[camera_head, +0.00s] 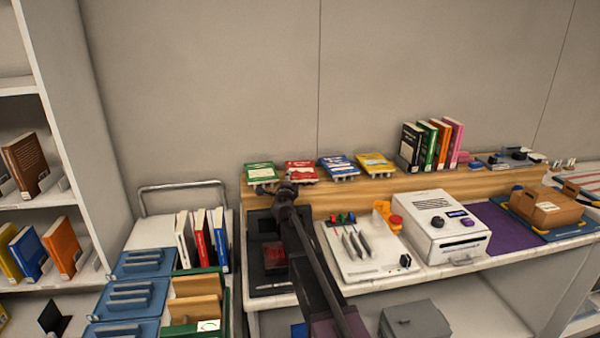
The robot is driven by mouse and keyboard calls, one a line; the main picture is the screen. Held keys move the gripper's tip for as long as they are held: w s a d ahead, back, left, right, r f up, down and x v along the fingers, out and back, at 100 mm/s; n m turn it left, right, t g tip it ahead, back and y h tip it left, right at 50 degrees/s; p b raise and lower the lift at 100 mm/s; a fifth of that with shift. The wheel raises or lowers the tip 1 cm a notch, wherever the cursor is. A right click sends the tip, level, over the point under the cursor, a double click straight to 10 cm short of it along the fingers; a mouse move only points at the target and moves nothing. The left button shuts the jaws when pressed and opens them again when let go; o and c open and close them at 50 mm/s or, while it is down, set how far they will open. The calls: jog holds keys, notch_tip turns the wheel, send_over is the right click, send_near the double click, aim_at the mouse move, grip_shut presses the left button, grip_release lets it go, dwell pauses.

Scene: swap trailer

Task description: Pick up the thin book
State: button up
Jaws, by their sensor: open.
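Several books are in view, and I cannot tell for sure which one is the thin book. Slim upright books stand on the cart, among them a red book (201,240) and a blue book (220,240). A green (260,172), a red (301,172), a blue (339,166) and a yellow book (375,163) lie tilted along the wooden ledge. Upright books, including a black (411,146) and a pink one (454,143), stand farther right. My gripper (287,187) is just in front of the red ledge book; its fingers are small and dark here.
A black tray (256,285) with a dark red item lies under my arm. A white board with tools (360,262), a white machine (435,225) and a cardboard box (545,208) fill the counter. The cart holds blue racks (130,300); a bookshelf (75,130) stands left.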

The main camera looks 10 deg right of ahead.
jog(key=shift+c, duration=0.2)
dwell(0.4)
grip_shut()
